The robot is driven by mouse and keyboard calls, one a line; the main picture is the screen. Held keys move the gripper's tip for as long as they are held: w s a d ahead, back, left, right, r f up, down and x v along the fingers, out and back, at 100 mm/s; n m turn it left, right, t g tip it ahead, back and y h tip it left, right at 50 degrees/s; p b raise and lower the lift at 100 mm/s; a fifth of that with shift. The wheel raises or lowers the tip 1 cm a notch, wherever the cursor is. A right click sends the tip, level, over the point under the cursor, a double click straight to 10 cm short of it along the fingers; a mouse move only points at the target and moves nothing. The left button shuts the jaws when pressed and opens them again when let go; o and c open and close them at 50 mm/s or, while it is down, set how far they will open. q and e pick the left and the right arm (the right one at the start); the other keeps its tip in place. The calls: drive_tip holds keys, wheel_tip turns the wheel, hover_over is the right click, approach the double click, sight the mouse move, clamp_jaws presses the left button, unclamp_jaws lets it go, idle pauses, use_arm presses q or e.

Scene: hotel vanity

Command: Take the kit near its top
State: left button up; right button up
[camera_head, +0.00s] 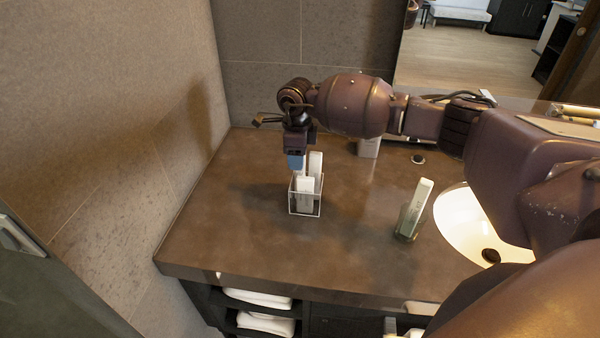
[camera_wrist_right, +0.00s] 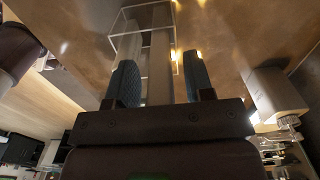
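A clear open-topped holder (camera_head: 291,201) stands on the brown counter with slim white kits in it. One kit (camera_head: 306,186) is at the front and a taller-looking one (camera_head: 316,165) is behind it to the right. My right gripper (camera_head: 296,163) points down at the holder's back left, its blue fingertips just above the rim. In the right wrist view the fingers (camera_wrist_right: 161,80) are apart, with a pale upright kit (camera_wrist_right: 160,62) between them and a gap on each side. The holder's clear edges (camera_wrist_right: 126,34) show beyond. My left gripper is not in view.
A pale box (camera_head: 368,147) stands behind my right forearm. A tiled wall (camera_head: 130,120) bounds the left side. The counter's front left (camera_head: 225,245) is clear.

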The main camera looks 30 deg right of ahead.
clamp_jaws()
